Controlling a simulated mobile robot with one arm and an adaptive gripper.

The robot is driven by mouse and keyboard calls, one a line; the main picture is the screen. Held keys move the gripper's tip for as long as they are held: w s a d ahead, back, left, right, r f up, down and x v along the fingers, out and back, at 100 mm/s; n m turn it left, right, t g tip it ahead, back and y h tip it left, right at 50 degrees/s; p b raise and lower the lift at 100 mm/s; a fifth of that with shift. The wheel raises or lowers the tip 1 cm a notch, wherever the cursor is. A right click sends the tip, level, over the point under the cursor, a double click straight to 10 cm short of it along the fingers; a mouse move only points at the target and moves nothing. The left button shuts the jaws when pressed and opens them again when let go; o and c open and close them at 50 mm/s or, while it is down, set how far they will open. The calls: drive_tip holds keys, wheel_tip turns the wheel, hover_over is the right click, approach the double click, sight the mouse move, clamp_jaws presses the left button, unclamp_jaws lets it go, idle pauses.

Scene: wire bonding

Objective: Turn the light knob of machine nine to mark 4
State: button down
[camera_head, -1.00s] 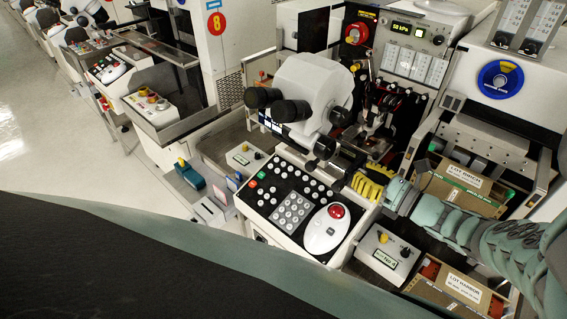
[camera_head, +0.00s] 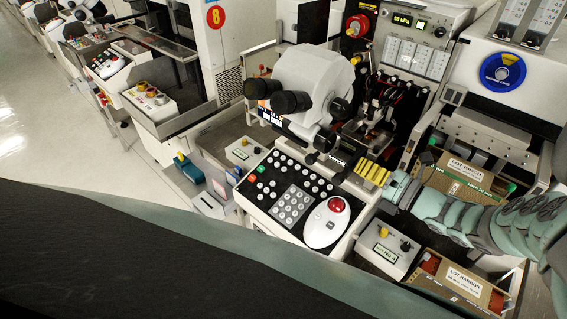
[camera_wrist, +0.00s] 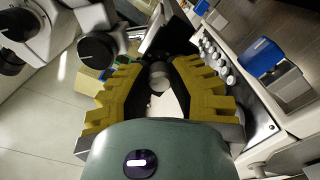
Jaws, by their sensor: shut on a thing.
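My gripper (camera_head: 372,173), with yellow ribbed fingers, is at the right side of the machine beneath the white microscope (camera_head: 312,80). In the wrist view the fingers (camera_wrist: 160,85) close around a dark and grey round knob (camera_wrist: 159,76), which looks to be the light knob. In the head view my fingers hide this knob. Its scale marks and pointer cannot be read in either view. My arm reaches in from the right.
A keypad panel (camera_head: 273,200) with a white mouse-like control (camera_head: 327,222) lies left of my gripper. A grey box (camera_head: 380,252) with yellow and black knobs is below it. Cardboard lot boxes (camera_head: 455,185) stand under my arm. The machine marked 8 (camera_head: 215,40) is further left.

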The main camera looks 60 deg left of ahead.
idle(0.4)
drive_tip(key=c, duration=0.8)
unclamp_jaws()
drive_tip(key=shift+a, duration=0.1)
drive_tip(key=v, duration=1.2)
